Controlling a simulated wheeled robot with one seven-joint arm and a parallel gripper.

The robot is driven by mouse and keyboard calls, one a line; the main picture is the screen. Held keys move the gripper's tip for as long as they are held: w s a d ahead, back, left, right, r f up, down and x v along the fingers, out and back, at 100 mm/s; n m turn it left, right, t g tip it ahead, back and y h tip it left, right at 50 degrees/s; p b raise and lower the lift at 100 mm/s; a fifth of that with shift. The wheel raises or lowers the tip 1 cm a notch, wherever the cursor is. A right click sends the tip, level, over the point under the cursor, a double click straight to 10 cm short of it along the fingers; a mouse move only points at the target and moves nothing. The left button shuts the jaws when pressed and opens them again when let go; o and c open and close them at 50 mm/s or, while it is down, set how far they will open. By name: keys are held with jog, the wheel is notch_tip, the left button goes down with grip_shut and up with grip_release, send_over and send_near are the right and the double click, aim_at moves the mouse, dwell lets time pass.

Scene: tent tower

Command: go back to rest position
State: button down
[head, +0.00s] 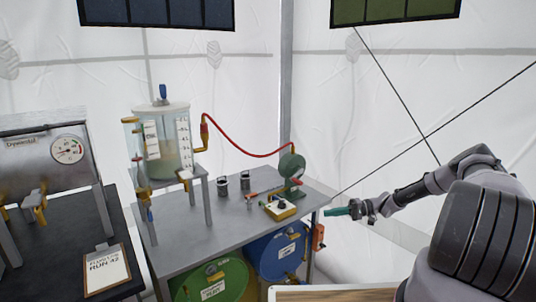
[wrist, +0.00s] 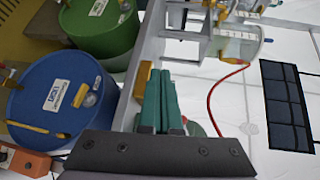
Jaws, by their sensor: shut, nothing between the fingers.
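My gripper (head: 328,212) is at the right of the head view, just off the right end of the grey metal table (head: 200,240). Its teal fingers point left toward the table. In the wrist view the two fingers (wrist: 160,72) lie side by side, shut, with nothing seen between them. My arm reaches in from the lower right.
The table bears a clear tank (head: 163,150) on a stand, a red hose (head: 240,149), a green round device (head: 291,166) and two dark cups. A gauge box (head: 50,155) stands left.

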jog(key=s+a+r+h, duration=0.1)
jog(key=s+r+h, duration=0.3)
jog(key=r, duration=0.7)
jog(key=s+r+h, duration=0.3)
jog(key=r+h, duration=0.1)
jog(key=r, duration=0.7)
jog(key=s+a+r+h, duration=0.1)
jog(key=s+r+h, duration=0.3)
jog(key=r, duration=0.8)
jog(key=s+d+r+m+t+h, duration=0.1)
jog(key=s+r+m+t, duration=0.1)
jog(key=s+r, duration=0.5)
jog(key=s+r+m+t+h, duration=0.1)
jog(key=s+r+t, duration=0.4)
jog(key=s, duration=1.1)
notch_tip(320, 180, up, 4)
jog(key=shift+s+d+f+m, duration=0.2)
jog(key=shift+s+d+m, duration=0.15)
jog(key=shift+m, duration=0.05)
